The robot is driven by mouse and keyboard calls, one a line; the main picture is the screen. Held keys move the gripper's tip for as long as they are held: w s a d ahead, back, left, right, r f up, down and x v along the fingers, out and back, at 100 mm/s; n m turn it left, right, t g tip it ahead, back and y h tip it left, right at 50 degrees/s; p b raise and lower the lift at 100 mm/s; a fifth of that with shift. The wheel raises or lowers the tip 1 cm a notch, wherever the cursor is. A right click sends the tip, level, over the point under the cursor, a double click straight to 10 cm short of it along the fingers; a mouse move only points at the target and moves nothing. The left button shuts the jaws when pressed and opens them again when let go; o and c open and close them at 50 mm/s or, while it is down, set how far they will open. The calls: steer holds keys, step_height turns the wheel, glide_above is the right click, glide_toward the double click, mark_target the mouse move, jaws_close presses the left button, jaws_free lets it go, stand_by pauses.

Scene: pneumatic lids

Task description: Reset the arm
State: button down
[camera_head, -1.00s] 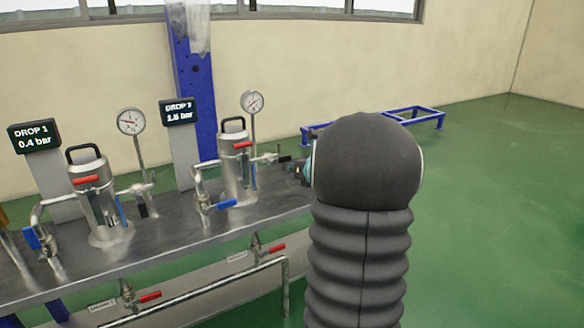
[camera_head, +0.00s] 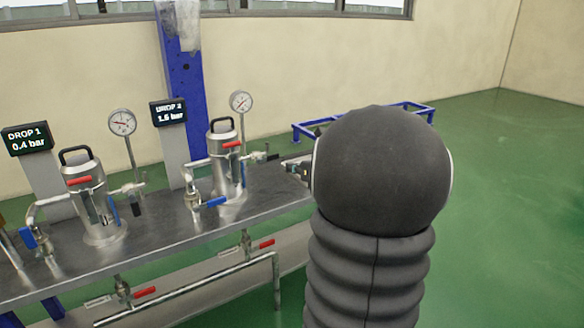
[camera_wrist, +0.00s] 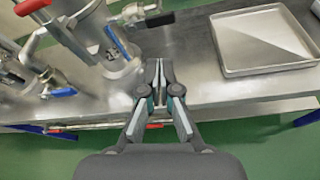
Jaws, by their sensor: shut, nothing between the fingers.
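My arm, a dark ribbed sleeve with a rounded top, fills the right middle of the head view and hides most of my gripper; only a small part shows at its left edge. In the wrist view my gripper (camera_wrist: 159,95) is shut and empty, its fingers together above the steel bench (camera_wrist: 200,90). A steel canister (camera_wrist: 105,35) with a blue lever stands left of the fingers, apart from them. In the head view, the DROP 2 canister (camera_head: 226,170) and the DROP 1 canister (camera_head: 92,205) stand upright on the bench.
A shallow metal tray (camera_wrist: 262,42) lies on the bench right of my gripper. The DROP 1 display (camera_head: 27,140) reads 0.4 bar and the DROP 2 display (camera_head: 168,112) reads 1.6 bar. Pipes with red and blue levers line the bench. Green floor (camera_head: 500,200) is free at the right.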

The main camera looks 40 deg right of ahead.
stand_by(0.5)
steer(key=s+a+f+n+g+y+p, duration=0.1)
steer(key=s+a+f+n+g, duration=0.2)
steer(key=a+n, duration=0.35)
steer(key=s+a+f+n+g+y, duration=0.1)
steer(key=s+a+f+n+g, duration=0.1)
steer(key=s+a+n, duration=0.45)
steer(key=s+a+f+n+g+y+p, duration=0.1)
steer(key=s+a+f+n+g, duration=0.15)
steer(key=a+n, duration=0.45)
steer(key=s+a+r+n+h+p, duration=0.1)
steer(key=s+a+r+n+p, duration=0.1)
steer(key=s+a+r+n, duration=0.3)
steer(key=s+a+r+n+g+h+p, duration=0.1)
steer(key=s+a+r+n, duration=0.4)
steer(key=n, duration=0.9)
steer(key=s+a+p, duration=0.1)
steer(key=s+a, duration=0.2)
steer(key=shift+s+a+h, duration=0.15)
steer(key=shift+a+h, duration=0.1)
steer(key=shift+h, duration=0.05)
